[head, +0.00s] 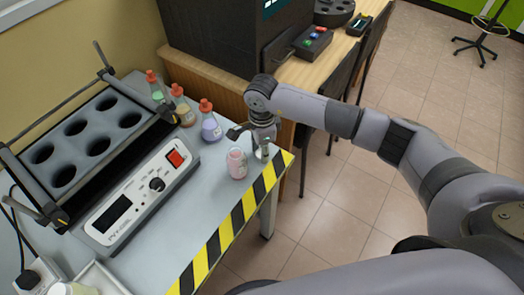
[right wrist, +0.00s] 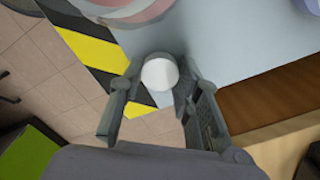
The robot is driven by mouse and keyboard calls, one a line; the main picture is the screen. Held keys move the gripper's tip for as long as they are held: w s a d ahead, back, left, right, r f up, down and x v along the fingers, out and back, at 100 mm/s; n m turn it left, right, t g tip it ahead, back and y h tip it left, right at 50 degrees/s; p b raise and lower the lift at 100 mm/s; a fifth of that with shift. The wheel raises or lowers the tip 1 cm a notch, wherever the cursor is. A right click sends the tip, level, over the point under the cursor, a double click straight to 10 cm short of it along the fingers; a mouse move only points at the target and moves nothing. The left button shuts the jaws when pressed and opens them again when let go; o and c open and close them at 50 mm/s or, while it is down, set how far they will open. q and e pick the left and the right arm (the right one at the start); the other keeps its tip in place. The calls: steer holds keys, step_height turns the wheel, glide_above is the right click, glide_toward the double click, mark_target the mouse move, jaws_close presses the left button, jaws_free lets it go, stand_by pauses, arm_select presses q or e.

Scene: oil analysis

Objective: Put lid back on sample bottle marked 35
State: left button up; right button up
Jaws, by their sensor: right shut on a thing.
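A small bottle with pink contents (head: 237,164) stands upright on the table near its striped edge. No lid shows on it, and its marking is too small to read. Part of a pink round shape, apparently this bottle, shows at the top of the right wrist view (right wrist: 128,10). My right gripper (head: 252,143) is just right of the bottle, by the table's corner. Its fingers are shut on a white round piece (right wrist: 160,72), which looks like a lid, apart from the bottle. My left gripper is not in view.
Several bottles with red-orange tops, one with purple contents (head: 210,126), stand behind the pink bottle. A heating block with round wells (head: 100,145) fills the table's left. A black-and-yellow strip (head: 235,222) marks the front edge. A wooden bench (head: 222,99) stands behind.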

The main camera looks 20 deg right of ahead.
step_height(320, 180, up, 20)
steer(key=b, duration=0.1)
steer(key=shift+f+b, duration=0.25)
steer(key=shift+b, duration=0.05)
